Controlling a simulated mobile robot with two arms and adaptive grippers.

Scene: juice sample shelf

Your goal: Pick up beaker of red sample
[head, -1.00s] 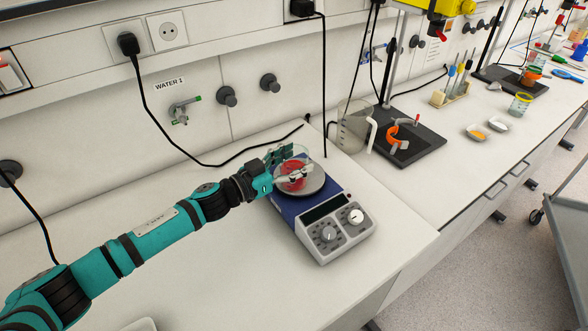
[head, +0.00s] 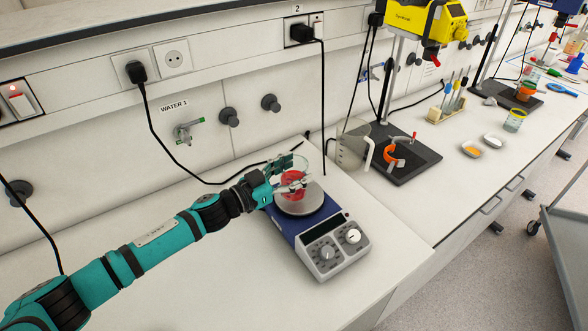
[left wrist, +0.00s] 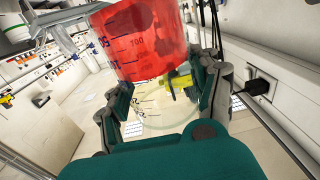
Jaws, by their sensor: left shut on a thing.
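The beaker of red sample (head: 292,184) is a clear glass beaker with red liquid in it. It is over the hot plate stirrer (head: 318,228), and its base looks raised off the round grey plate (head: 302,203). My left gripper (head: 290,178) is shut on the beaker from the left, with fingers on both sides. In the left wrist view the beaker (left wrist: 140,45) with its printed scale is between the two fingers of the left gripper (left wrist: 165,100). My right gripper is not in view.
A large clear jug (head: 352,150) stands right of the stirrer, beside a dark stand base (head: 412,160) with an orange clamp ring. A black cable (head: 220,183) lies along the wall behind. The bench left of the stirrer is mostly clear.

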